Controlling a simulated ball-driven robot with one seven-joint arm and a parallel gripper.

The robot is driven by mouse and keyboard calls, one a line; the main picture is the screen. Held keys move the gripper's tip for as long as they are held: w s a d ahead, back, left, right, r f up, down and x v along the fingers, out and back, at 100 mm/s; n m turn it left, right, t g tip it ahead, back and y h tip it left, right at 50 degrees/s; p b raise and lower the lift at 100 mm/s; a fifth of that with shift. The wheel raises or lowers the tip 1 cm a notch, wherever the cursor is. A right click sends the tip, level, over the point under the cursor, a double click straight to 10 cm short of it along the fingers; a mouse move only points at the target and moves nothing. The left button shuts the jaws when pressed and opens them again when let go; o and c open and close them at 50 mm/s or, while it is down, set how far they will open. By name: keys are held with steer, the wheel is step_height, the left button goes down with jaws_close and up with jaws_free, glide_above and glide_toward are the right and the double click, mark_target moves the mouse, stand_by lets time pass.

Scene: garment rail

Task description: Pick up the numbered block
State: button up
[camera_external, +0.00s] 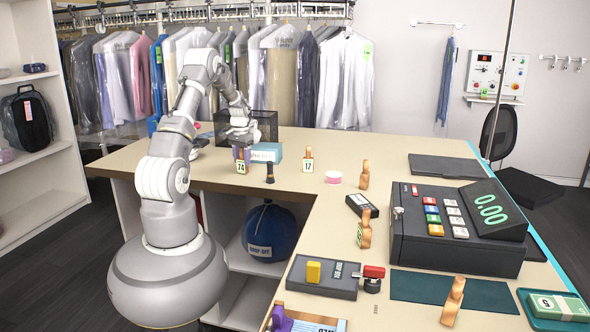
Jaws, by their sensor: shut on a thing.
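A small block with a white and green number tag (241,167), which seems to read 74, is at the far left part of the counter. Another wooden block with a tag reading 17 (308,166) stands upright to the right, apart from my gripper.
A dark small peg (270,173) stands close to the right of the held block. A blue and white box (266,153) and a black mesh basket (262,124) are behind. More wooden pegs (364,175) and a cash register (458,232) stand to the right.

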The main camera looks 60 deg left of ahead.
mark_target(241, 149)
step_height(241, 149, up, 4)
steer(key=shift+s+d+f+p, duration=0.1)
steer(key=shift+p, duration=0.7)
steer(key=s+d, duration=0.3)
steer(key=s+d+p, duration=0.1)
steer(key=s+d, duration=0.3)
steer(key=s+d+r+p, duration=0.1)
steer(key=s+d, duration=0.3)
steer(key=shift+s+d, duration=0.1)
